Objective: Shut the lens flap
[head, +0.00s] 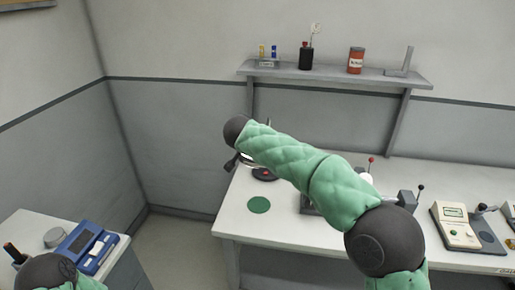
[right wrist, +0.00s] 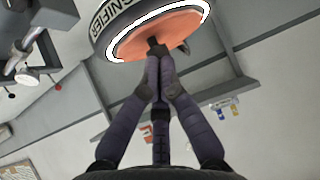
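The magnifier head (right wrist: 101,36) fills the top of the right wrist view, with a dark lettered rim and a white ring. An orange round lens flap (right wrist: 135,40) lies across its face, inside the ring, and a dark knob stands out from it. My right gripper (right wrist: 160,56) has its fingers drawn together at this knob. The fingertips hide part of it. In the head view my right arm hides most of the magnifier; a dark round base with a red spot (head: 265,174) shows on the bench below the arm's end. My left gripper is out of view.
The white bench (head: 240,205) carries a green disc (head: 259,205), a beige meter (head: 455,229) and small levers to the right. A wall shelf (head: 335,74) with cans stands behind. A blue device (head: 87,246) sits on a side table at left.

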